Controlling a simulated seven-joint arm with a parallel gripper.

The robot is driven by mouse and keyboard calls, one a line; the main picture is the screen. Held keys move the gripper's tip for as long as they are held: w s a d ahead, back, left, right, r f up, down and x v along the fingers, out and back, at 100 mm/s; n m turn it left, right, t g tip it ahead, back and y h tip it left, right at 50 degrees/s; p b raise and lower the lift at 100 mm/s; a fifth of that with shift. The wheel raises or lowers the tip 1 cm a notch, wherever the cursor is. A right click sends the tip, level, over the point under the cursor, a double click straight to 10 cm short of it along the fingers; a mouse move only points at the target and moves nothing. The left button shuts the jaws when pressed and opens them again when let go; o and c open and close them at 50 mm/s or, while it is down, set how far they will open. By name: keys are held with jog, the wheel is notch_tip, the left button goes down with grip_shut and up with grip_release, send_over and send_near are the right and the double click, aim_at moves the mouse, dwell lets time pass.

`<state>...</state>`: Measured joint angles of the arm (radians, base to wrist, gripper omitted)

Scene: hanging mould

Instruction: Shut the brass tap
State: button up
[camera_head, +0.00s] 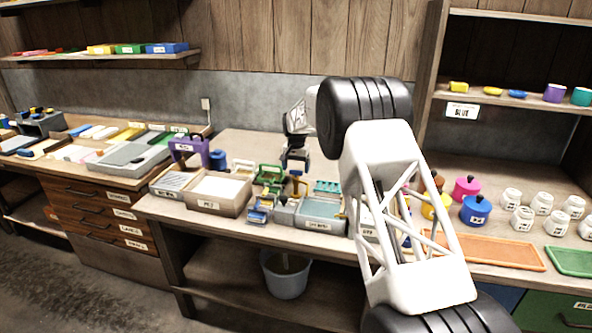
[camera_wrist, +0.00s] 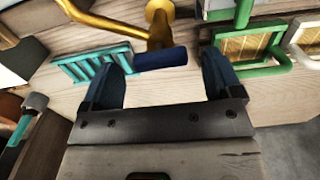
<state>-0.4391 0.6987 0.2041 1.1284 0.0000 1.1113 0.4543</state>
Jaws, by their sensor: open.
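The brass tap (camera_wrist: 158,32) shows at the top of the wrist view, with a curved spout and a dark blue lever handle (camera_wrist: 161,60). In the head view, part of the brass tap (camera_head: 298,184) shows just below my gripper. My gripper (camera_wrist: 162,82) is open, with its two dark blue fingers apart and nothing held. The blue handle lies across the gap between the fingertips, close to the left one; I cannot tell whether they touch. In the head view, my gripper (camera_head: 295,162) is over the bench, and my arm hides part of the bench to the right.
A teal rack (camera_wrist: 92,66) stands left of the tap in the wrist view. Green-framed mesh screens (camera_wrist: 246,50) stand to the right. In the head view, a grey tray (camera_head: 321,212) and an open box (camera_head: 219,193) sit nearby. A bucket (camera_head: 286,273) stands under the bench.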

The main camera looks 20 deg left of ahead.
aim_at(297, 171)
jog(key=shift+r, duration=3.3)
jog(key=shift+s+d+r, duration=0.1)
jog(key=shift+d+r, duration=0.2)
jog(key=s+d+r, duration=1.1)
jog(key=d+r, duration=0.3)
jog(key=d, duration=0.2)
jog(key=s+d+r+t, duration=0.1)
jog(key=s+d+r, duration=0.2)
jog(key=s+d, duration=0.5)
jog(key=s+d+r, duration=0.4)
jog(key=s+d, duration=0.3)
jog(key=s, duration=0.3)
jog(key=s+d+t, duration=0.1)
jog(key=s+d, duration=0.4)
jog(key=s, duration=0.5)
jog(key=s+d, duration=0.5)
jog(key=s, duration=0.6)
jog(key=s+d+f, duration=0.2)
jog(key=s+f, duration=0.2)
jog(key=s, duration=0.5)
jog(key=s+d+f, duration=0.3)
jog(key=s+f, duration=0.1)
jog(key=s, duration=0.6)
jog(key=shift+s+d+f+t, duration=0.15)
jog(key=shift+f+t, duration=0.15)
